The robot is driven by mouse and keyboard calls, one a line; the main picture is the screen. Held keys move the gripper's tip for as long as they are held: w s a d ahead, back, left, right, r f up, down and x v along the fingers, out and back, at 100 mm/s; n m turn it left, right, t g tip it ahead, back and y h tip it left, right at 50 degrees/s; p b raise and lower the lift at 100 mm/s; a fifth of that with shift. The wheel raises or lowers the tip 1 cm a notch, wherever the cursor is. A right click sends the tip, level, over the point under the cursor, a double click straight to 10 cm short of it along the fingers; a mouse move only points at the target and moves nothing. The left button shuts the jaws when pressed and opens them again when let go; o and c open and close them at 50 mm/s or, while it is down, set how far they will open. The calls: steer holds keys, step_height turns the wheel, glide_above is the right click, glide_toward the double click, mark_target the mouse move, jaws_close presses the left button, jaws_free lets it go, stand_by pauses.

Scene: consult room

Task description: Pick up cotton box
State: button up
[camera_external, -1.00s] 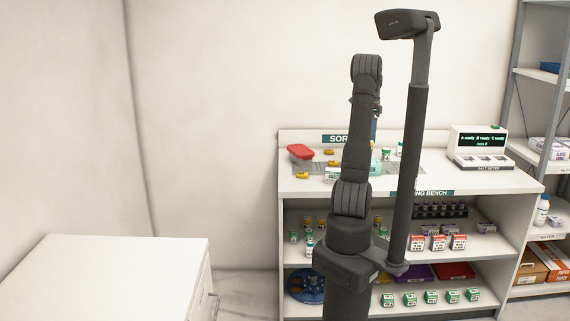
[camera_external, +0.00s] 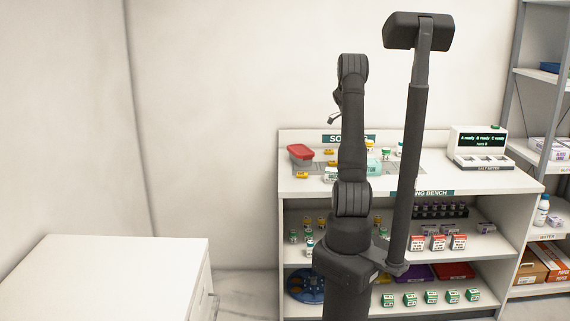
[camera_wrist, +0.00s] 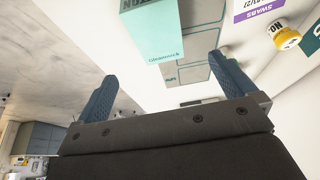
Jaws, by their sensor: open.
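The cotton box (camera_wrist: 165,32) is a teal box with a paler teal side and dark lettering, at the top centre of the wrist view, cut by the edge. In the external view a teal piece of it (camera_external: 374,166) shows on the bench top, partly hidden behind my arm. My gripper (camera_wrist: 165,68) is open with two blue ridged fingers. The box appears beyond the fingertips, in line with the gap between them; nothing is held. In the external view only a small part of the gripper shows left of my arm.
The bench top (camera_external: 440,178) also holds a red-lidded box (camera_external: 300,152), small yellow items and bottles, and a salt meter (camera_external: 480,150) at right. A purple-labelled swabs box (camera_wrist: 255,10) and a yellow bottle (camera_wrist: 286,38) lie right of the cotton box in the wrist view.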

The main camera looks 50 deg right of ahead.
mark_target(375, 166)
steer(key=x, duration=0.9)
steer(key=shift+s+f, duration=0.1)
steer(key=shift+f, duration=0.2)
steer(key=shift+x, duration=2.6)
steer(key=shift+f, duration=0.25)
steer(key=c, duration=1)
